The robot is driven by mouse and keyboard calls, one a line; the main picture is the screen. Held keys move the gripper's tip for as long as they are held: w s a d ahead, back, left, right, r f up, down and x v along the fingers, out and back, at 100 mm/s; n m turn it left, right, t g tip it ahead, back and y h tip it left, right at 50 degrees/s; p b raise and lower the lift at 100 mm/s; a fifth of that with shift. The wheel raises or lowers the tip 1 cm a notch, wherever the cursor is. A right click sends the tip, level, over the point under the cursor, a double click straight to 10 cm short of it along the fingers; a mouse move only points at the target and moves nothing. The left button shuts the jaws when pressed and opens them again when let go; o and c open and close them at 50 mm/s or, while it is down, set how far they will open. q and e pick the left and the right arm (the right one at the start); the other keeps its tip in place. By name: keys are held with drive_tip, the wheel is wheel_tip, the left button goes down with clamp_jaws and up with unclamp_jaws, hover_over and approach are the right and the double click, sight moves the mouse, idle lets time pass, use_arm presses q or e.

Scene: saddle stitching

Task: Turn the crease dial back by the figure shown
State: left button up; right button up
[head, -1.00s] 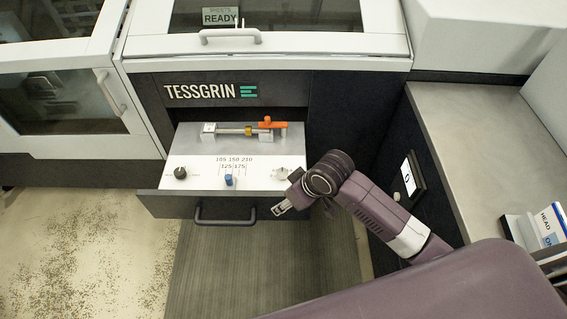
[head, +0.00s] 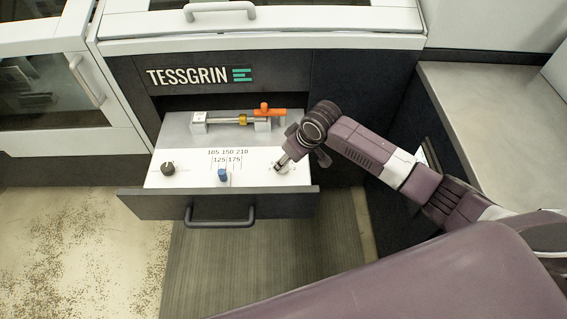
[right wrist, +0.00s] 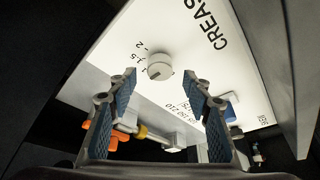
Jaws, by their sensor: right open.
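The crease dial (right wrist: 159,66) is a pale round knob on the white drawer panel in the right wrist view. Part of the word CREAS and small figures, 1.5 and 2 among them, are printed beside it. My right gripper (right wrist: 160,78) is open, its two blue-padded fingers at either side of the dial's line, apart from it and empty. In the head view my right gripper (head: 281,166) is over the right end of the panel and largely hides the dial. My left gripper is not in view.
The open drawer (head: 285,205) has a dark front with a handle (head: 219,222). Its panel also carries a black knob (head: 168,168) and a blue slider (head: 223,175) under printed numbers. Behind are a rod with a brass collar (head: 243,119) and an orange handle (head: 266,110).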

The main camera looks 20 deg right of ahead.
drive_tip(key=shift+x, duration=1.2)
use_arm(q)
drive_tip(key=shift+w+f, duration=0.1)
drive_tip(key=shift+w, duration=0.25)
use_arm(e)
drive_tip(key=shift+w+a+f, duration=0.1)
drive_tip(key=shift+w+f, duration=0.15)
drive_tip(key=shift+f, duration=0.25)
drive_tip(key=c, duration=1.1)
drive_tip(key=shift+s+r+m+p, duration=0.15)
drive_tip(key=shift+m+p, duration=0.25)
drive_tip(key=shift+p, duration=0.25)
drive_tip(key=shift+c, duration=0.3)
drive_tip(key=m+p, duration=0.1)
drive_tip(key=p, duration=0.1)
drive_tip(key=m+h+p, duration=0.1)
drive_tip(key=m+p, duration=0.1)
drive_tip(key=shift+a+t+h+p, duration=0.2)
drive_tip(key=shift+t+h+p, duration=0.1)
drive_tip(key=shift+m+h+p, duration=0.4)
drive_tip(key=shift+m+p, duration=0.35)
drive_tip(key=shift+m, duration=0.45)
use_arm(q)
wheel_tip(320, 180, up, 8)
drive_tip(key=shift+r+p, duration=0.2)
drive_tip(key=shift+p, duration=0.2)
use_arm(e)
drive_tip(key=shift+m+h, duration=0.3)
drive_tip(key=shift+m, duration=0.5)
